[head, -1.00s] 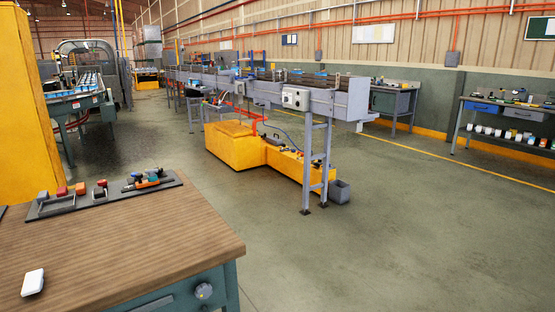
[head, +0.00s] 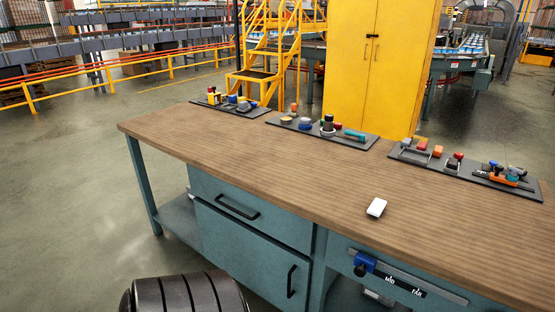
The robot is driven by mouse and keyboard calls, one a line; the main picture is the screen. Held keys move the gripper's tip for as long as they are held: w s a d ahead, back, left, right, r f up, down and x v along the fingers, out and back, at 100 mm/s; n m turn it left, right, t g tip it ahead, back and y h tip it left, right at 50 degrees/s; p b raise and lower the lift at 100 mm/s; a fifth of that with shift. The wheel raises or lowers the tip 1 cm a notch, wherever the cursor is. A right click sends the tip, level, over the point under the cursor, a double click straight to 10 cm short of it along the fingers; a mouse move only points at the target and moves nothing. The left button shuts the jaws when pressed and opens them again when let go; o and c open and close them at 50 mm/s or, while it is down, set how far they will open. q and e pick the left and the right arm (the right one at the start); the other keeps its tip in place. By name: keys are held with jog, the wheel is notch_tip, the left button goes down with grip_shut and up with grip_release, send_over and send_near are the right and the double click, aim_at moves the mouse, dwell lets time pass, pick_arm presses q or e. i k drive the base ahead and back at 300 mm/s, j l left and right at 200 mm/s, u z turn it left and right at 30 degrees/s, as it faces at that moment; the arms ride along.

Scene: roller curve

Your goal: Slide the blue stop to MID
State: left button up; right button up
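The blue stop (head: 364,262) sits on a pale metal rail (head: 425,287) fixed to the front of the workbench. It is near the rail's left end, to the left of the white MID mark (head: 390,281). The FAR mark (head: 418,292) is further right on a dark label strip. Any mark under or left of the stop cannot be made out. Neither of my grippers is in view.
The wooden bench top (head: 240,150) carries several dark trays of small parts along its back edge and a white block (head: 376,207) near the front. A drawer (head: 245,212) and door with black handles are left of the rail. A yellow cabinet (head: 378,65) stands behind.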

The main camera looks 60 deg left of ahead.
aim_at(363, 262)
jog(key=u, duration=1.95)
